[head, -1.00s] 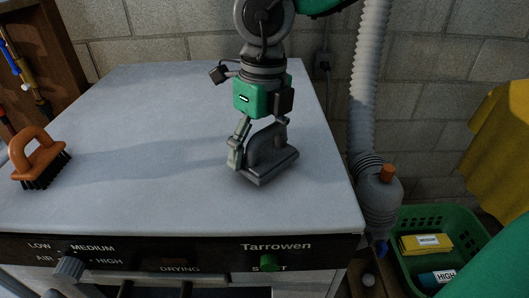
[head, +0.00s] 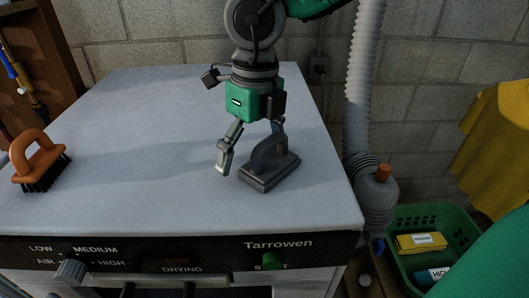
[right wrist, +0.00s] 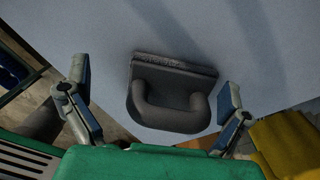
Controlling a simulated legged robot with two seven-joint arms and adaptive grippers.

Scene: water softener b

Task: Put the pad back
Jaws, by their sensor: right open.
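The dark grey pad (head: 270,172) with an arched handle rests flat on the pale top of the dryer (head: 150,130), near its right front part. In the right wrist view, the pad's handle (right wrist: 172,126) faces the camera. My right gripper (head: 250,149) is open above and around the pad. One finger stands clear to the left of it and the other is partly hidden behind the handle. In the wrist view the fingers (right wrist: 155,96) are spread on both sides with gaps to the handle. My left gripper is not visible.
An orange-handled brush (head: 40,162) stands at the left of the dryer top. A grey hose (head: 363,80) and a green basket (head: 396,248) with a yellow box (head: 420,242) are at the right. A yellow cloth (head: 495,145) hangs there. The middle of the top is clear.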

